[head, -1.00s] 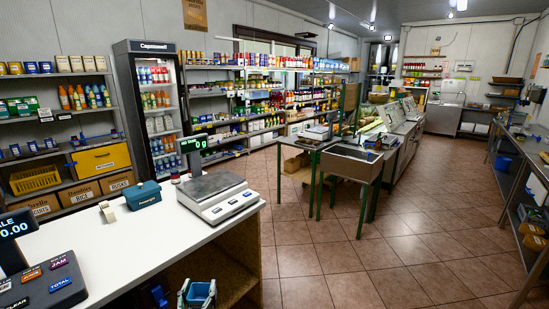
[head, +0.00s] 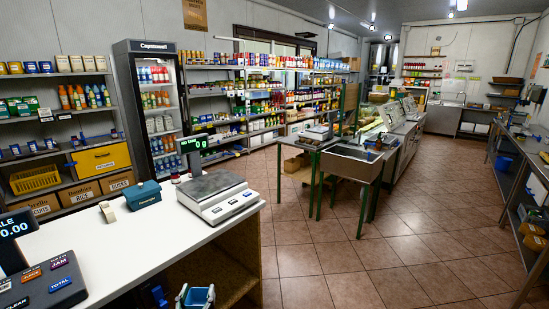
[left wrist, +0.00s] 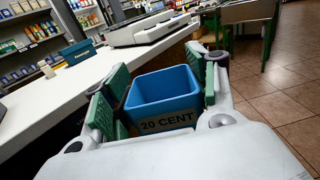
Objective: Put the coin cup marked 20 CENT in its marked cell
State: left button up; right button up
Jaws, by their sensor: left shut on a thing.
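The coin cup is a blue, open-topped square cup with a label reading 20 CENT; in the left wrist view the cup (left wrist: 162,92) sits between the green pads of my left gripper (left wrist: 156,64). My left gripper is shut on the cup, which looks empty inside. In the head view my left gripper (head: 196,290) shows at the bottom edge with the blue cup (head: 196,298) partly cut off. They are in front of the white counter's near edge, low beside it. The marked cell is not visible in either view. My right gripper is not in view.
An open wooden shelf (head: 225,275) lies under the counter. Tiled floor to the right is clear.

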pick_arm(q)
jog(key=shift+s+d+f, duration=0.1)
jog(key=shift+s+f, duration=0.35)
jog(key=shift+f, duration=0.3)
jog(key=shift+s+d+f, duration=0.1)
jog(key=shift+s+f, duration=0.6)
jog(key=shift+f, duration=0.2)
jog(key=shift+s+f, duration=0.65)
jog(key=shift+f, duration=0.25)
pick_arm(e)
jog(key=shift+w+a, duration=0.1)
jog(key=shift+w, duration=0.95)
